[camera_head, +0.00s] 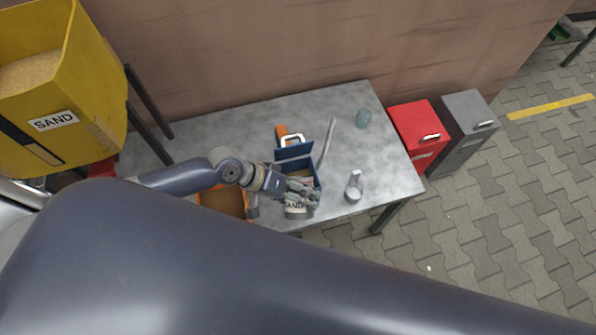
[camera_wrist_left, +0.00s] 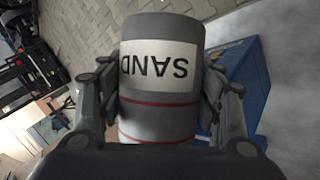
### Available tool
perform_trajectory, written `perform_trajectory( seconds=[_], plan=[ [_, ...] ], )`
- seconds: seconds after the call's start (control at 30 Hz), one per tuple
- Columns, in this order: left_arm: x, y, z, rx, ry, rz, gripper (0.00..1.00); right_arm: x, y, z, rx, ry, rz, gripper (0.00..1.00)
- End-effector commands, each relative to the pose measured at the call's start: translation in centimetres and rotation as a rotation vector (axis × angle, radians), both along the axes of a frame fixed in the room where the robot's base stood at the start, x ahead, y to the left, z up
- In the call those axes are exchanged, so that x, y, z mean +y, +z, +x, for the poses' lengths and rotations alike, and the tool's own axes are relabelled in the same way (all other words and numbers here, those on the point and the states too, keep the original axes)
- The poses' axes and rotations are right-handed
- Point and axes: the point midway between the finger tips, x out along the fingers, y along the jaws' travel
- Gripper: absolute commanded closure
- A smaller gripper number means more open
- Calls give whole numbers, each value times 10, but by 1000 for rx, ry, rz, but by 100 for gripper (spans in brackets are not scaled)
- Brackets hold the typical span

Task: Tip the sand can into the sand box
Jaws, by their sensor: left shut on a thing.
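The sand can (camera_head: 295,210) is a grey cylinder with a white SAND label, near the front edge of the grey table. In the left wrist view the can (camera_wrist_left: 160,62) fills the middle, its label upside down, with red bands nearer the gripper. My left gripper (camera_head: 300,194) is shut on the can, one finger on each side of it; the gripper also shows in the wrist view (camera_wrist_left: 160,110). I cannot tell whether the can touches the table. The sand box (camera_head: 90,90) is a large yellow bin with a SAND label and sand inside, at the upper left. My right gripper is not in view.
A blue toolbox (camera_head: 295,153) stands right behind the can. An orange box (camera_head: 222,202) is left of it, partly under my arm. A grey cup (camera_head: 354,187) and a glass (camera_head: 363,118) stand to the right. Red (camera_head: 418,128) and grey (camera_head: 468,115) bins stand beyond the table (camera_head: 385,150).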

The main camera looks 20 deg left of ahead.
Motion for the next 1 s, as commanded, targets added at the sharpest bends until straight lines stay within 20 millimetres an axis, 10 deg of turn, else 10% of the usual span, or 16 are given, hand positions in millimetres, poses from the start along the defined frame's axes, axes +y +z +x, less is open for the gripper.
perform_trajectory(
  seconds=[1.0],
  plan=[
    [-7, -6, -12, -458, 0, 161, 66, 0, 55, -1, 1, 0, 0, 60]
  ],
)
